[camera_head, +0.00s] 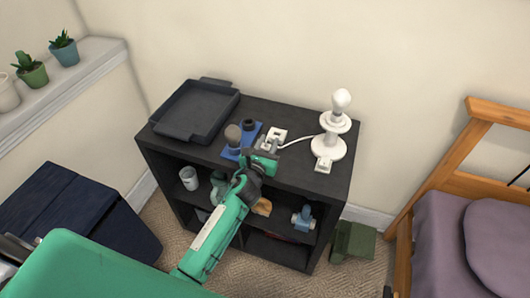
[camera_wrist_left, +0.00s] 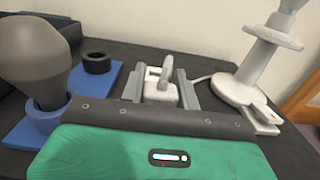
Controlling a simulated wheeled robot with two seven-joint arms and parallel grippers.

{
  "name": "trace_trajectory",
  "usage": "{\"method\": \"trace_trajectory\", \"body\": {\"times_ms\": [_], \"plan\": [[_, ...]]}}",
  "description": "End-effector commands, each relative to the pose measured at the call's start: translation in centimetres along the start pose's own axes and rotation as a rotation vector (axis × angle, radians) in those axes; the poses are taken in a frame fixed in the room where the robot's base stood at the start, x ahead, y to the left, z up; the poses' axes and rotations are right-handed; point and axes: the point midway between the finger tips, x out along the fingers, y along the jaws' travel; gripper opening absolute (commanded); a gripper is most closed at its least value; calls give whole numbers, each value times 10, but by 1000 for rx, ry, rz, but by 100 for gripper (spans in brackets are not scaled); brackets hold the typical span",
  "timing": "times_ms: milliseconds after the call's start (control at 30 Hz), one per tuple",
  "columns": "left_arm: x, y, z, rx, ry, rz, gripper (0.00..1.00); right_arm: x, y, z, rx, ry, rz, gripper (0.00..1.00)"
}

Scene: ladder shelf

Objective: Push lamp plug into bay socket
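The white lamp (camera_head: 328,146) with its bare bulb stands upright at the right of the dark shelf top; its stem and base also show in the wrist view (camera_wrist_left: 245,82). A white cord runs left from it to a white plate (camera_head: 275,133), where the bay socket seems to be. My left gripper (camera_head: 267,149) is low over the shelf top at that plate. In the left wrist view a white block, apparently the plug (camera_wrist_left: 160,95), with a grey upright loop, sits between the fingers. Whether they press on it I cannot tell. The socket openings are hidden. My right gripper is out of view.
A blue holder (camera_head: 231,153) with a grey bulb-shaped piece and a dark ring stands close left of my gripper. A black tray (camera_head: 200,110) lies at the shelf's left. Lower bays hold a cup (camera_head: 189,178) and other items. A bed stands to the right.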

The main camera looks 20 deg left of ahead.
Motion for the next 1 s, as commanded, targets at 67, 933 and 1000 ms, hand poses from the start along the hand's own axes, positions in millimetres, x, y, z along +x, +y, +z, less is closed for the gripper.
{"method": "trace_trajectory", "body": {"times_ms": [67, 933, 1000], "plan": [[0, 0, 0, 0, 0, 0, 15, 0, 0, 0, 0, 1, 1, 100], [0, 0, 10, 0, -1, 0, 0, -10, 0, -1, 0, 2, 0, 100], [0, 0, 12, 1, -1, 0, 0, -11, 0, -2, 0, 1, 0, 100]]}}
